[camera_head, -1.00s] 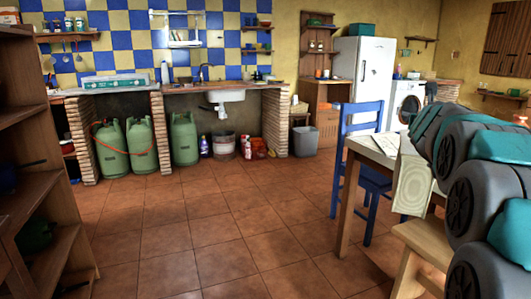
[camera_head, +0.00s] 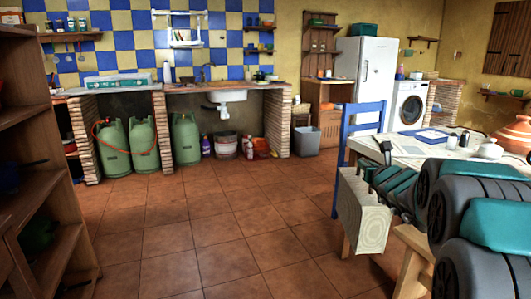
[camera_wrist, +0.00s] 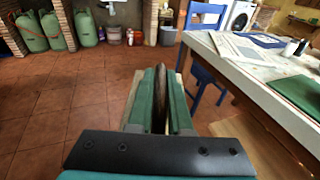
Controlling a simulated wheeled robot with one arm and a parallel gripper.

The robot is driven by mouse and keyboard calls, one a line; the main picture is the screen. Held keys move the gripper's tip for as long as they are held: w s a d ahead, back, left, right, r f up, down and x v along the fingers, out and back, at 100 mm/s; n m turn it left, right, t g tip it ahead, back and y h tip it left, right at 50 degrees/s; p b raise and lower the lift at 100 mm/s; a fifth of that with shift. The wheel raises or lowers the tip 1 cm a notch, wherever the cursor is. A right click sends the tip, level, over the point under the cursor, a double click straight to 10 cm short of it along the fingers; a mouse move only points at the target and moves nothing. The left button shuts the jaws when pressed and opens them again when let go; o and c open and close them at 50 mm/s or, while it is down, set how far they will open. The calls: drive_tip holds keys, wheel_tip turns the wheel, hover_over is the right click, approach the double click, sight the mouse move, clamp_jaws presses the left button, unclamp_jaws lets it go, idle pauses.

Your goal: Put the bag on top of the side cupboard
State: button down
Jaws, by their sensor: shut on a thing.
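The bag (camera_head: 363,222) is a pale cream-green patterned box shape in the head view, hanging in the air left of the table's near corner. My gripper (camera_head: 366,173) is at its top and shut on it. In the wrist view my gripper (camera_wrist: 162,76) has a dark brown strip, perhaps the bag's handle, between its green fingers. Pale bag edges (camera_wrist: 133,96) show beside the fingers; the rest is hidden. A wooden cupboard (camera_head: 327,130) stands left of the white fridge across the room, with a few small items on top. I cannot tell whether it is the side cupboard.
A white-topped table (camera_head: 410,150) with papers and small pots stands at right, with a blue chair (camera_head: 345,135) and a wooden stool (camera_head: 412,262) near it. A dark shelf unit (camera_head: 50,190) is at left. The tiled floor (camera_head: 200,230) in the middle is clear.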

drive_tip(key=s+a+f+n+y, duration=0.3)
drive_tip(key=s+a+f, duration=0.4)
drive_tip(key=a+f, duration=0.5)
drive_tip(key=a+y, duration=0.1)
drive_tip(key=a, duration=0.2)
drive_tip(key=shift+s+f+g+y, duration=0.3)
drive_tip(key=shift+s+f+y, duration=0.1)
drive_tip(key=shift+d, duration=0.15)
